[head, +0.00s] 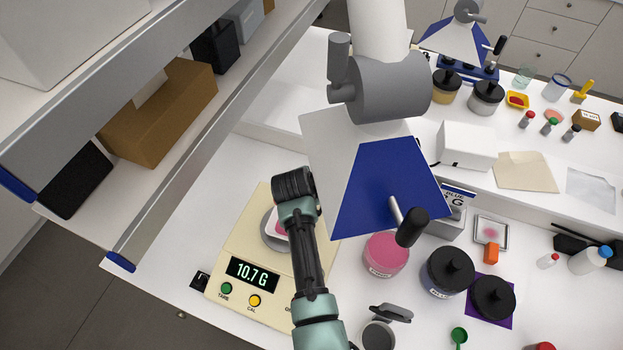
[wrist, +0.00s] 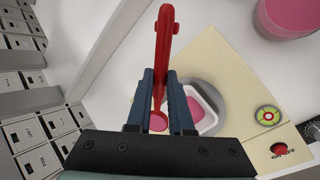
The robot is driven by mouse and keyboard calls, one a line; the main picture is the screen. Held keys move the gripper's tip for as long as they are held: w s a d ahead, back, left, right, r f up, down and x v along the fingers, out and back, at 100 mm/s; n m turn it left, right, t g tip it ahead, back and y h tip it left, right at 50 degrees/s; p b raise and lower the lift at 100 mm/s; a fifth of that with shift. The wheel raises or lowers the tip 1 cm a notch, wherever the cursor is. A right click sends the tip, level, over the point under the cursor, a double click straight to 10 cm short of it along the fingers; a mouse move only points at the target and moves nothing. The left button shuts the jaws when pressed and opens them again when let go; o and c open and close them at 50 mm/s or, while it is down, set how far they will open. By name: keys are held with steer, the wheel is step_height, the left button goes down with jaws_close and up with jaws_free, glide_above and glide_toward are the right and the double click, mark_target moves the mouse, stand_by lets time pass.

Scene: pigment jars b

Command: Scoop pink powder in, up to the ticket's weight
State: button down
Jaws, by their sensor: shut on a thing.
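My gripper (wrist: 160,84) is shut on a red scoop (wrist: 165,42), whose handle sticks out past the fingers in the wrist view. A pink patch (wrist: 158,122) shows between the fingers; I cannot tell whether it is powder in the scoop. The white dish (wrist: 209,121) holds pink powder on the scale's round pan, beside the fingers. The cream scale (head: 228,292) reads 10.7 G. In the head view my wrist covers much of the dish and hides the fingers. The open jar of pink powder (head: 385,256) stands right of the scale. The ticket display (head: 459,196) shows "BLUE" and "G"; its number is hidden.
A grey lamp-like stand with a white and blue panel (head: 385,187) hangs over the middle. A black-lidded jar (head: 447,270) and a black lid-like thing (head: 492,297) on a purple mat stand right of the pink jar. A shelf (head: 190,165) borders the left.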

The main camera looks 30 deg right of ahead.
steer(key=f+t+b, duration=0.1)
steer(key=s+f+t+b, duration=0.1)
steer(key=b, duration=0.1)
steer(key=f+t+h+b, duration=0.1)
steer(key=f+t+b, duration=0.1)
steer(key=shift+s+a+f+m, duration=0.1)
steer(key=shift+s+a+m, duration=0.05)
steer(key=shift+s+m, duration=0.25)
stand_by(0.7)
steer(key=shift+f+b, duration=0.1)
steer(key=shift+b, duration=0.25)
stand_by(1.2)
steer(key=shift+s+a+f+t+h+b, duration=0.1)
steer(key=shift+s+f+t+h+b, duration=0.15)
steer(key=shift+t+b, duration=0.55)
steer(key=shift+s+f+m+t+h+b, duration=0.15)
steer(key=shift+m+t+h+b, duration=0.35)
steer(key=shift+b, duration=1.45)
